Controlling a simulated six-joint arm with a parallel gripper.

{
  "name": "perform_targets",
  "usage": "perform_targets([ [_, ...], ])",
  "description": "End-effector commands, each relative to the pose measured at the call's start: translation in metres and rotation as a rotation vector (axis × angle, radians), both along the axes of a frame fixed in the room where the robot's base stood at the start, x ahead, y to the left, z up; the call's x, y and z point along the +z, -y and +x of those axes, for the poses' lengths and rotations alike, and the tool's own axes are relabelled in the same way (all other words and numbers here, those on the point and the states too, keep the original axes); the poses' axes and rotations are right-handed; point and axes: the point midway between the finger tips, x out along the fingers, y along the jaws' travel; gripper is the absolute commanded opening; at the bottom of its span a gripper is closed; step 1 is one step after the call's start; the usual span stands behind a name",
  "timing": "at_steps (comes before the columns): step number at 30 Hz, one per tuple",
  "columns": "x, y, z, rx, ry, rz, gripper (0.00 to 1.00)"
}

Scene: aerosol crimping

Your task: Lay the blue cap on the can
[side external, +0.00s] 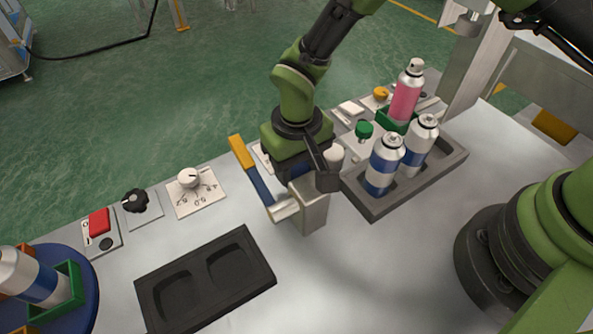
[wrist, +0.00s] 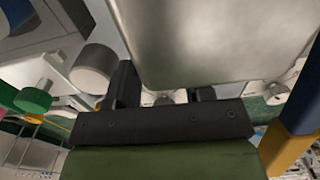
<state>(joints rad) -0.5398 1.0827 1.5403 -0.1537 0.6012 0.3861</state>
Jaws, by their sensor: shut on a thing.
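My gripper (side external: 327,178) is low over the table, right against the metal post (side external: 312,210) with the blue lever. In the wrist view its dark fingers (wrist: 164,92) stand apart. The metal block (wrist: 215,40) fills the top of that view and hides what is between them. I cannot make out a blue cap. Two silver cans with blue bands, a nearer one (side external: 383,165) and a farther one (side external: 420,145), stand upright in a grey tray (side external: 378,212). Another blue-banded can (side external: 30,280) is in a green holder on the blue turntable (side external: 85,300).
The blue lever (side external: 258,185) with its yellow end rises left of the post. A pink can (side external: 405,95) stands in a green holder behind the tray. An empty dark two-recess tray (side external: 205,280) lies in front. Knobs, a red switch (side external: 98,222) and a green button (side external: 364,130) line the back.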

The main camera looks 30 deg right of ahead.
Motion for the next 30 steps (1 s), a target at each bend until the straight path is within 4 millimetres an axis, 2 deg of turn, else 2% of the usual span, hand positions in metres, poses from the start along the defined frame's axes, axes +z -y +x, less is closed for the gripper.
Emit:
perform_targets([
  [21,0.044,0.0,0.0,0.001,0.002,0.001,0.36],
  [30,0.05,0.0,0.0,0.0,0.0,0.0,0.36],
])
